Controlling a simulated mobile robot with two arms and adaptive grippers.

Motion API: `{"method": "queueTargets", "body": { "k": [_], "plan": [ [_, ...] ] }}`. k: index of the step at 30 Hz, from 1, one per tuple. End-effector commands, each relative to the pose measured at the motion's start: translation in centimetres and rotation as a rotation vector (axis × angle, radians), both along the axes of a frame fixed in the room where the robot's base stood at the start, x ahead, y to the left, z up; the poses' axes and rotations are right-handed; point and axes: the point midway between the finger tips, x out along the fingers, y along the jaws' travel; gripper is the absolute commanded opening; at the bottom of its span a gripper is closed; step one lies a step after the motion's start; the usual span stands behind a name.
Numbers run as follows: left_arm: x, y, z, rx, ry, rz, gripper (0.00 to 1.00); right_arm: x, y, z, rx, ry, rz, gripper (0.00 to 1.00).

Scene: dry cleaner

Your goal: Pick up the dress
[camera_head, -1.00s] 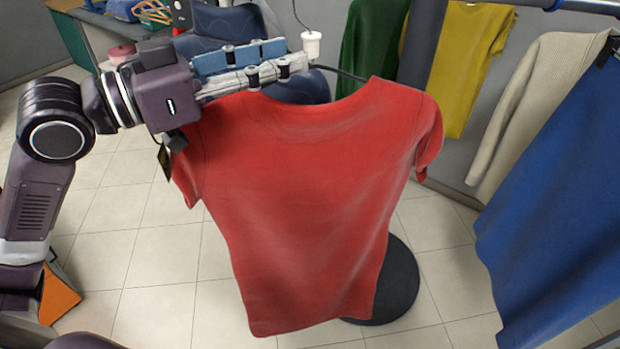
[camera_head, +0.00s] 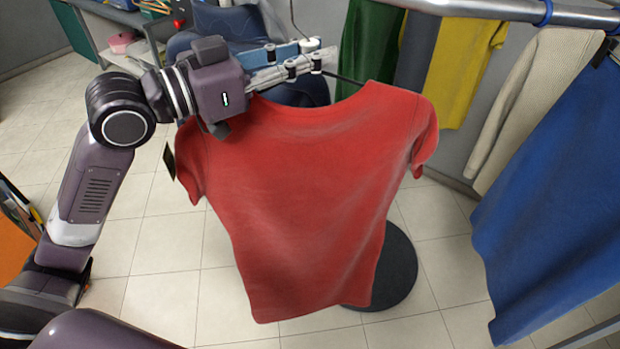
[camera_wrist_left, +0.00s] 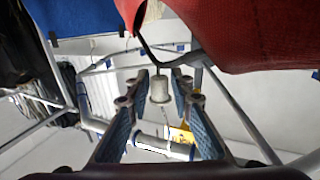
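The garment (camera_head: 315,190) is red with short sleeves, more like a T-shirt than a dress. It hangs on a dark hanger in the middle of the head view. In the left wrist view, the gripper's blue-padded fingers (camera_wrist_left: 162,76) stand apart. The pale knob (camera_wrist_left: 159,92) shows in the gap between them; I cannot tell if they touch it. My right gripper is out of view.
A black round base (camera_head: 395,268) stands on the tiled floor behind the garment. A metal rail (camera_head: 490,9) with green, yellow, cream and blue clothes (camera_head: 555,205) is at the right. A shelf with folded items (camera_head: 125,40) is at the back left.

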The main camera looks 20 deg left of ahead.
Motion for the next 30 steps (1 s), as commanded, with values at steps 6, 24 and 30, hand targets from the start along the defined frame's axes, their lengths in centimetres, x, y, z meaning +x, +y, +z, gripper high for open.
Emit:
{"method": "queueTargets", "body": {
  "k": [6, 24, 30],
  "plan": [
    [0.0, 0.0, 0.0, 0.000, 0.000, 0.000, 0.00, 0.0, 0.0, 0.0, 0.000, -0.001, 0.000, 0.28],
    [0.0, 0.0, 0.5, -0.001, -0.003, 0.000, 0.00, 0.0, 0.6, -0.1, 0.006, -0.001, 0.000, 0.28],
    [0.0, 0.0, 1.9, 0.001, -0.005, 0.000, 0.00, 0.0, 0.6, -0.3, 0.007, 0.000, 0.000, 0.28]
  ]
}}
